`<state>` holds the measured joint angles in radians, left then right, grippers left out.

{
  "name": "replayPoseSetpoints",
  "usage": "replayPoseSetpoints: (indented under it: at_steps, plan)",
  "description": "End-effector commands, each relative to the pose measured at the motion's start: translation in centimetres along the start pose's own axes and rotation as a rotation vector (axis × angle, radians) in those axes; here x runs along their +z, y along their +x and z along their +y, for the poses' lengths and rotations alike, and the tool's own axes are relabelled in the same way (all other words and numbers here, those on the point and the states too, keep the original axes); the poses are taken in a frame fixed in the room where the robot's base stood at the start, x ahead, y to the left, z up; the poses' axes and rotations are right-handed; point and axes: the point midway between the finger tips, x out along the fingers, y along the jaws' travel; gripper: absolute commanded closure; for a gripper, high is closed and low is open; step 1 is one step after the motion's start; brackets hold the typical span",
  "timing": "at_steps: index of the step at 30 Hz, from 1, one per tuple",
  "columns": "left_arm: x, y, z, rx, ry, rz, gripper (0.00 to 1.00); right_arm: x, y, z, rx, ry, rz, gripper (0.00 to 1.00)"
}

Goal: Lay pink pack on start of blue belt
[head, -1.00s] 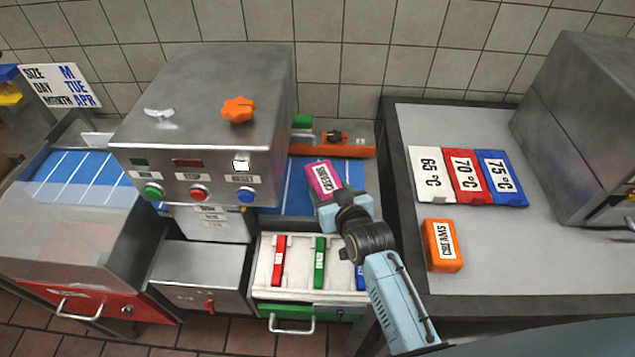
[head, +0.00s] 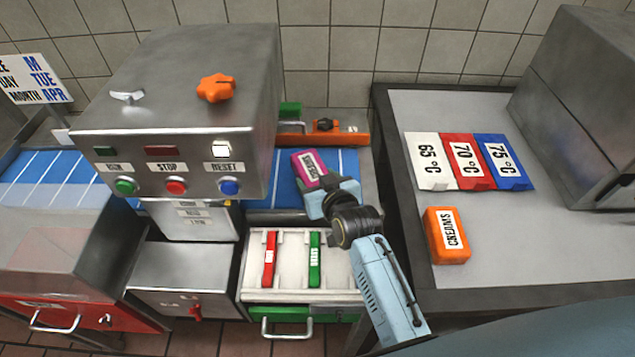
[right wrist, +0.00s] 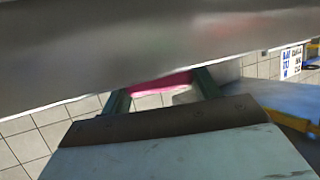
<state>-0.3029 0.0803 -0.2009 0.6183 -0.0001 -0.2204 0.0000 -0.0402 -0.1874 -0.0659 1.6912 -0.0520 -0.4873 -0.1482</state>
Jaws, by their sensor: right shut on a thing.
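The pink pack (head: 309,168) with a white label is held by my right gripper (head: 320,186) at the right end of the blue belt (head: 286,190). In the head view it overlaps the belt; I cannot tell whether it touches it. In the right wrist view the pink pack (right wrist: 160,84) shows as a strip between the two fingers, partly hidden by a large grey surface. My right gripper is shut on the pack. My left gripper is not in view.
A steel machine (head: 185,100) with buttons covers the belt's middle. An orange bar (head: 340,138) lies behind the belt. A white drawer (head: 290,262) with coloured bars stands in front. An orange pack (head: 446,236) and temperature cards (head: 466,162) lie on the right table (head: 510,240).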

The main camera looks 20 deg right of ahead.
Motion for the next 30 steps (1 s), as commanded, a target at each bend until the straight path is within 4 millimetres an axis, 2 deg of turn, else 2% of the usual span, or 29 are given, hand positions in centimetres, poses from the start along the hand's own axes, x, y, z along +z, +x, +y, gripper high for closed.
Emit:
replayPoseSetpoints:
  at_steps: [5,6,11,22,26,30]
  plan:
    - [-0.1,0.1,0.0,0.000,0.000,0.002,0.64,0.2,0.1,0.0,0.000,0.000,0.001,0.62]
    - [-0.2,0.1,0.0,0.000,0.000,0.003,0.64,0.3,0.1,0.0,0.000,-0.001,0.000,0.37]
    - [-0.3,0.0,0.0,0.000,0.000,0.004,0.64,0.2,0.1,0.0,0.000,-0.001,0.000,0.17]
    - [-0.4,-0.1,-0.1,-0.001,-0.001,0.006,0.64,-0.1,-0.2,0.0,0.000,0.000,0.000,0.17]
    - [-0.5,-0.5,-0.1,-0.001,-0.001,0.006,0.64,-0.1,-2.0,0.0,0.000,-0.001,-0.001,0.17]
    - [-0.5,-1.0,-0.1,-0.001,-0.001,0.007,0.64,-0.1,-5.0,0.0,0.000,-0.001,-0.001,0.17]
